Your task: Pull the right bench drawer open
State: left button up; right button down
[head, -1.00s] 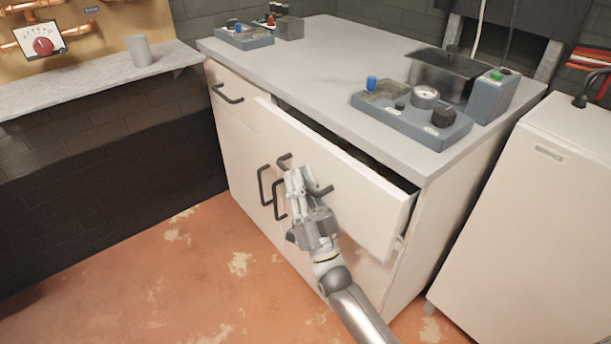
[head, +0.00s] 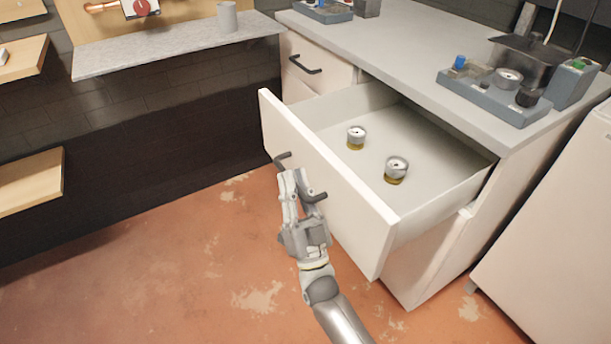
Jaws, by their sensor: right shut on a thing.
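The right bench drawer (head: 322,178) is pulled well out from the bench, and its inside shows. Two small round gauges with yellow-brown lower parts lie in it, one near the middle (head: 356,138) and one nearer the front (head: 396,170). My right gripper (head: 294,178) is at the drawer front, shut on the dark bar handle (head: 315,197); its fingers hide the middle of the handle. My left gripper is not in view.
The bench top (head: 405,50) carries a blue-grey gauge panel (head: 492,97) at the right. The left drawer (head: 315,65) is shut. A white cabinet (head: 555,200) stands close on the right. The floor (head: 170,270) before the drawer is clear.

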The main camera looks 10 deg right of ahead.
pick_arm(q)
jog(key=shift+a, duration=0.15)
pick_arm(e)
jog(key=shift+s+a, duration=0.2)
jog(key=shift+a, duration=0.25)
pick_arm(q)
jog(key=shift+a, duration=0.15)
pick_arm(e)
jog(key=c, duration=1.5)
grip_release()
jog(key=v, duration=1.2)
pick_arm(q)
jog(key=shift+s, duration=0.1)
pick_arm(e)
jog(key=shift+f, duration=0.1)
